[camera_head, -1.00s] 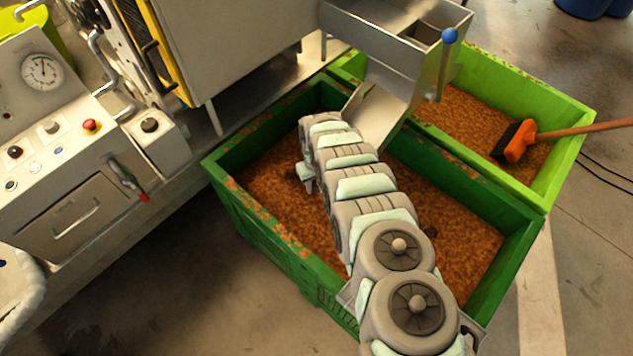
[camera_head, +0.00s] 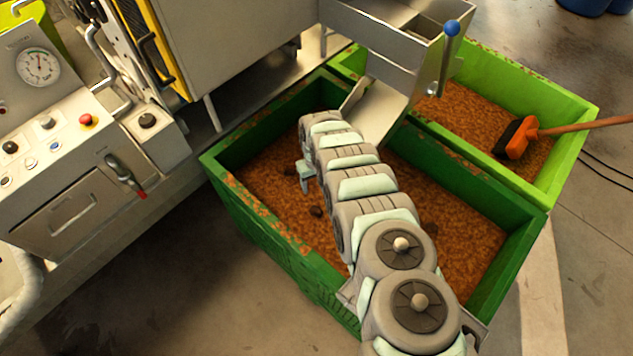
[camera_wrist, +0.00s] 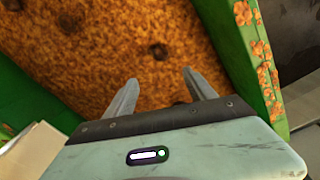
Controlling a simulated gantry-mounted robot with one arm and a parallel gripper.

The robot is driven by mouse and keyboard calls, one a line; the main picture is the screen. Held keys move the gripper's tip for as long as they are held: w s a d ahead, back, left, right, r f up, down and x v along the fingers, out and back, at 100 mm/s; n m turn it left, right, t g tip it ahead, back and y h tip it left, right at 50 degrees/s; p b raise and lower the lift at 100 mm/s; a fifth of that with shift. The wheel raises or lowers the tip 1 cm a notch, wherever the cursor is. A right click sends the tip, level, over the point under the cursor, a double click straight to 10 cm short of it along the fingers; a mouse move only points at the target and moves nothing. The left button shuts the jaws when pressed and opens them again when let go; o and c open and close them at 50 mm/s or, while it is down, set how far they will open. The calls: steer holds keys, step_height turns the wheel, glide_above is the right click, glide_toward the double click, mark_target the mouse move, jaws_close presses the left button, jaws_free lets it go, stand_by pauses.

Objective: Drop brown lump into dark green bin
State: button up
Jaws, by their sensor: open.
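The dark green bin (camera_head: 262,238) stands in the middle of the head view, filled with brown-orange crumbly material. A brown lump (camera_head: 316,211) lies on that material, just left of my arm. It seems to be the lump (camera_wrist: 158,50) just beyond my fingertips in the wrist view. My gripper (camera_wrist: 160,78) is open and empty, pointing down over the dark green bin. In the head view my gripper (camera_head: 305,180) is partly hidden by my arm.
More dark lumps lie in the bin, one right of my arm (camera_head: 431,228). A light green bin (camera_head: 562,160) with an orange brush (camera_head: 520,138) adjoins behind. A metal chute (camera_head: 378,112) overhangs the bin. A control panel (camera_head: 45,130) stands at left.

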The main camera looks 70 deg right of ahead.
step_height(320, 180, up, 11)
stand_by(0.8)
steer(key=shift+f, duration=0.1)
stand_by(0.6)
